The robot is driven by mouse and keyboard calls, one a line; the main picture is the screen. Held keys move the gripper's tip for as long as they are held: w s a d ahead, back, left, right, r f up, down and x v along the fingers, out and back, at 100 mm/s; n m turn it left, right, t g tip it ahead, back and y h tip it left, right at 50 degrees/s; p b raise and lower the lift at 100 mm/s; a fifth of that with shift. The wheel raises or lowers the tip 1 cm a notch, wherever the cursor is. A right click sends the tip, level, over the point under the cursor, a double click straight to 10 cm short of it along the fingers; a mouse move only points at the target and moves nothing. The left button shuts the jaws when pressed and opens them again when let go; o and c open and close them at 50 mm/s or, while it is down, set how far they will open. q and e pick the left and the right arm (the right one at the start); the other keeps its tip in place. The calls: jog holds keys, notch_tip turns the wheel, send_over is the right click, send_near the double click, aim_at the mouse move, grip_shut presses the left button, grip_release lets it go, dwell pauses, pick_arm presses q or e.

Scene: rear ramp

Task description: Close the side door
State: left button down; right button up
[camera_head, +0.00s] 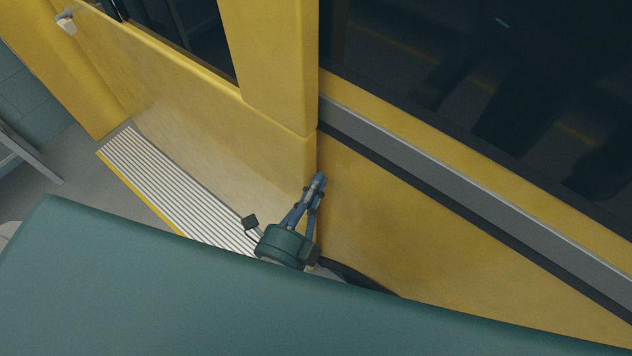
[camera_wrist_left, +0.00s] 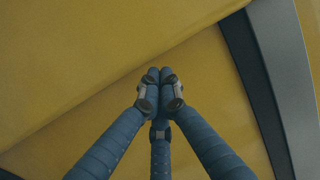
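The side door (camera_head: 190,100) is a yellow panel with a dark window, left of centre in the head view. Its right edge meets the yellow side panel (camera_head: 400,200); I cannot tell how far the door stands open. A small pale handle-like fitting (camera_head: 67,23) shows at the upper left. My left gripper (camera_head: 319,178) is at the lower part of that right edge. In the left wrist view its blue fingers (camera_wrist_left: 160,77) are drawn together with nothing visible between them, in front of yellow panels and a seam. Whether the tips touch the panel is unclear. My right gripper is not in view.
A ribbed step (camera_head: 165,185) with a yellow edge lies below the door. Grey floor (camera_head: 70,160) is open at the left, with a grey rail (camera_head: 30,152) there. A grey strip (camera_head: 450,190) and dark window run along the side panel.

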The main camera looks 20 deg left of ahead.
aim_at(251, 140)
pick_arm(q)
jog(key=shift+a, duration=0.1)
jog(key=w+a, duration=0.1)
jog(key=a, duration=0.1)
jog(key=w+a+p, duration=0.1)
jog(key=a, duration=0.1)
jog(key=w+a+r+p, duration=0.1)
jog(key=a, duration=0.1)
jog(key=shift+a, duration=0.35)
jog(key=w+a, duration=0.1)
jog(key=a, duration=0.2)
jog(key=w+a, duration=0.1)
jog(key=a, duration=0.2)
jog(key=w+a, duration=0.1)
jog(key=a, duration=0.2)
jog(key=shift+w+a+f, duration=0.2)
jog(key=shift+w+f, duration=0.2)
jog(key=shift+w+a, duration=0.25)
jog(key=shift+a, duration=0.5)
